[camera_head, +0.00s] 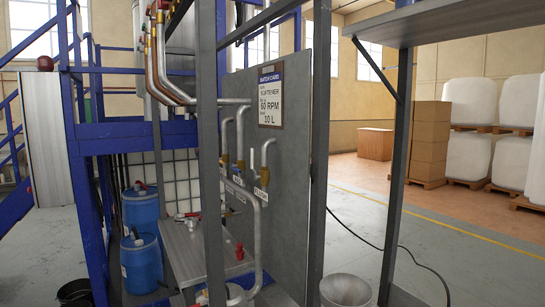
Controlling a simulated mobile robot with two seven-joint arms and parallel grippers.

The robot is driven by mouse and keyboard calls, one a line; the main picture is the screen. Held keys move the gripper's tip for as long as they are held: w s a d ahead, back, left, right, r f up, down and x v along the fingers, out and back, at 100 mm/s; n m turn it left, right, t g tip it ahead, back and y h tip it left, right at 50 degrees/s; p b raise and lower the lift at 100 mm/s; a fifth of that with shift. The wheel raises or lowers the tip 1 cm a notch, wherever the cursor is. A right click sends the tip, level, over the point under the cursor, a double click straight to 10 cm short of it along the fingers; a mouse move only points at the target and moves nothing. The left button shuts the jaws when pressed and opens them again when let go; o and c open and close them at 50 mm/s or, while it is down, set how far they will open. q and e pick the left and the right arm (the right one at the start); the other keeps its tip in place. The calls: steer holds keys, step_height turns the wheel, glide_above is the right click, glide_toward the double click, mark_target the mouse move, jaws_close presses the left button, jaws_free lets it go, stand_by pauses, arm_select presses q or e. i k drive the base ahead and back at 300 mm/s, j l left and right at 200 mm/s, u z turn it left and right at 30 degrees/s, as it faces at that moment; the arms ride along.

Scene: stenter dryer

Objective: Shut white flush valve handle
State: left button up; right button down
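A grey panel (290,120) stands in the middle behind dark posts, with several bent grey pipes (243,130) and brass fittings on its face. Small white labels sit under the pipe ends; one label (261,194) at the right is too small to read surely. A red valve handle (239,251) shows lower on the panel. Neither of my grippers is in view.
Dark posts (318,150) stand in front of the panel. Blue drums (141,262) and a metal bench (188,250) are at left. A pale bucket (345,290) and a black cable (385,250) lie at right. Open floor (470,240) extends right.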

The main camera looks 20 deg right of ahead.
mark_target(252, 150)
steer(key=i+j+z, duration=0.1)
steer(key=z, duration=1.45)
steer(key=i+j, duration=0.1)
steer(key=j, duration=0.65)
steer(key=i+j, duration=0.1)
steer(key=j, duration=0.65)
steer(key=i+j, duration=0.1)
steer(key=j, duration=0.65)
steer(key=i+j, duration=0.1)
steer(key=j, duration=0.65)
steer(key=i+j, duration=0.1)
steer(key=j, duration=0.65)
steer(key=i+j, duration=0.15)
steer(key=j, duration=0.55)
